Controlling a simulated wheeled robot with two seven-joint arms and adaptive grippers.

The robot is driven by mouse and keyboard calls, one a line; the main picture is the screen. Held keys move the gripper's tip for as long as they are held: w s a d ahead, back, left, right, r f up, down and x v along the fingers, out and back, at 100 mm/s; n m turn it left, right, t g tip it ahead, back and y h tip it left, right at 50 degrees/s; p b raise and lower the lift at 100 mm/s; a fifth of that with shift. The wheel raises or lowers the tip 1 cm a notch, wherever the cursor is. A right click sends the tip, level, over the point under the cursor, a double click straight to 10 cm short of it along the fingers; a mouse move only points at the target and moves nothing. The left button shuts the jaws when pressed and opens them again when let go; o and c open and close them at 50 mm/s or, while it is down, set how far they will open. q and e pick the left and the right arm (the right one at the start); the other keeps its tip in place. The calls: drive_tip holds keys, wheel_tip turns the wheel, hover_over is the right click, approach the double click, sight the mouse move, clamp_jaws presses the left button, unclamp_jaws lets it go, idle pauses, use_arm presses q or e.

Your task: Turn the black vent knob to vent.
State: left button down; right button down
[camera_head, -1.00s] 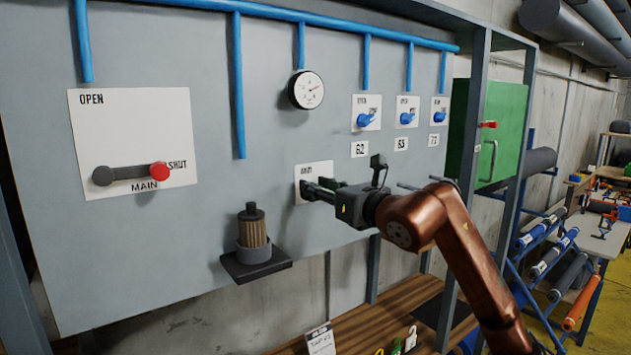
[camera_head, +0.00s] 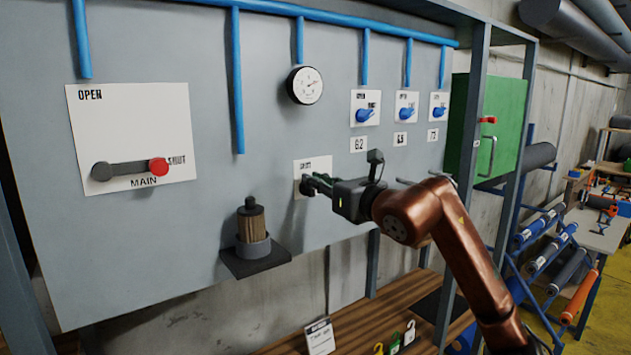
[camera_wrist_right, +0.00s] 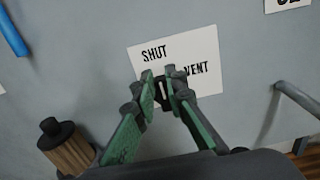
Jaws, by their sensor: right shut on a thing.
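The black vent knob (camera_wrist_right: 163,93) sits on a white plate (camera_wrist_right: 207,68) marked SHUT and VENT on the grey panel. In the wrist view a white line on the knob stands nearly upright; I cannot tell exactly which mark it points to. My right gripper (camera_wrist_right: 165,80) is shut on the knob, its green-padded fingers on either side of it. In the head view the right gripper (camera_head: 312,184) reaches the plate (camera_head: 315,164) from the right, and its fingers mostly hide the knob. My left gripper is not in view.
A round gauge (camera_head: 305,85) is above the plate. A filter on a bracket (camera_head: 255,262) juts out at lower left. The main lever (camera_head: 130,169) with its red end is further left, at SHUT. Several blue knobs (camera_head: 365,115) are at upper right, near a green cabinet (camera_head: 500,125).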

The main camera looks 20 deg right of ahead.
drive_tip(key=shift+w+d+f+m+b, duration=0.15)
drive_tip(key=shift+d+f+m+b, duration=0.2)
drive_tip(key=shift+m+b, duration=1.5)
drive_tip(key=shift+w+d+f+m+b, duration=0.25)
drive_tip(key=shift+m+b, duration=0.6)
drive_tip(key=shift+m, duration=1.9)
drive_tip(key=shift+w+d+f+m+b, duration=0.1)
drive_tip(key=shift+d+f+m+b, duration=0.3)
drive_tip(key=shift+m+b, duration=1.45)
drive_tip(key=shift+d+r+m+p, duration=0.1)
drive_tip(key=shift+m+p, duration=0.35)
drive_tip(key=shift+m, duration=0.2)
drive_tip(key=c, duration=2)
unclamp_jaws()
drive_tip(key=shift+o, duration=0.2)
